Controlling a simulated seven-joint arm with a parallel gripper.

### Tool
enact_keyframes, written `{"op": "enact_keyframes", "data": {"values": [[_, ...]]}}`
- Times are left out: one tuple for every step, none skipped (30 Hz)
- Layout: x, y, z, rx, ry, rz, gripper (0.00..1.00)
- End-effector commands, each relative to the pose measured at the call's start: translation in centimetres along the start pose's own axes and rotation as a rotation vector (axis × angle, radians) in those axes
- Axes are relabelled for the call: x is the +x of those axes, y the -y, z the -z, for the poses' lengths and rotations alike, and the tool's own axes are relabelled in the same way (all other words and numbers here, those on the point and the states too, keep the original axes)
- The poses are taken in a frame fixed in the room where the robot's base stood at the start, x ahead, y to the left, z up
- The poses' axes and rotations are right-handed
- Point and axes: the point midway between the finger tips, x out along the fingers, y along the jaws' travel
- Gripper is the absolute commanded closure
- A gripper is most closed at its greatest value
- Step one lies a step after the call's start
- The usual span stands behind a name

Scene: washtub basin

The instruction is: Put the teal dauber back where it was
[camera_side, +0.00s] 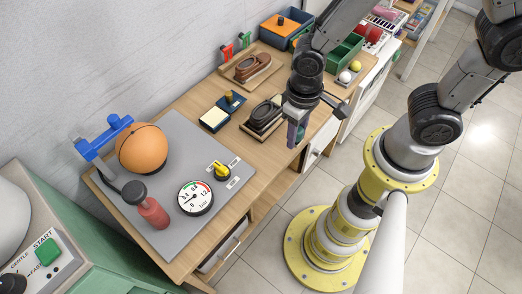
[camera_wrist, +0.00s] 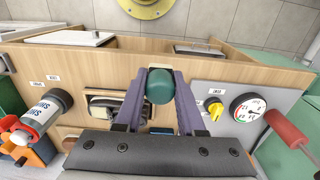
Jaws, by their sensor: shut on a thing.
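The teal dauber (camera_wrist: 160,85) is between the fingers of my gripper (camera_wrist: 158,108) in the wrist view, its rounded teal end toward the camera. My gripper is shut on it, with a purple finger on each side. In the side view, my gripper (camera_side: 297,128) is above the front edge of the wooden bench (camera_side: 188,103), beside a dark shoe on a board (camera_side: 262,118). The dauber is mostly hidden by the fingers there. I cannot tell which spot on the bench it came from.
A brown shoe (camera_side: 252,68) stands behind. A grey plate holds an orange ball (camera_side: 142,148), gauge (camera_side: 195,198) and red pump (camera_side: 153,213). A green crate (camera_side: 342,52) is farther right.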

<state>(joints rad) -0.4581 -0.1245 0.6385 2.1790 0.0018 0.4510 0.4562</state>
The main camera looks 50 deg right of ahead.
Motion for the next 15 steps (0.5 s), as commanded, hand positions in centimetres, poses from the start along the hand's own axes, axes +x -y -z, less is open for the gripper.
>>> {"op": "enact_keyframes", "data": {"values": [[0.6, 0.5, 1.0, 0.000, 0.003, -0.001, 1.00], [0.9, 0.8, 1.6, 0.000, 0.002, -0.001, 1.00], [1.2, 1.1, 2.4, 0.000, 0.002, -0.001, 1.00], [1.5, 1.4, 2.9, 0.000, 0.002, -0.001, 1.00], [1.8, 1.7, 3.5, 0.001, 0.001, -0.001, 1.00], [2.7, 1.9, 3.8, 0.001, 0.005, -0.002, 1.00], [3.2, 2.0, 4.2, 0.001, 0.006, -0.003, 1.00], [3.8, 2.2, 4.6, 0.001, 0.005, -0.002, 1.00], [4.4, 2.5, 5.1, 0.001, 0.004, -0.002, 1.00], [4.8, 2.6, 5.5, 0.001, 0.003, -0.001, 1.00], [5.2, 2.8, 5.8, 0.001, 0.002, -0.001, 1.00], [5.7, 3.0, 6.1, 0.001, 0.002, -0.001, 1.00], [6.0, 3.1, 6.3, 0.001, 0.002, -0.001, 1.00], [6.2, 3.2, 6.5, 0.001, 0.002, -0.001, 1.00], [6.5, 3.3, 6.8, 0.001, 0.001, -0.001, 1.00]]}}
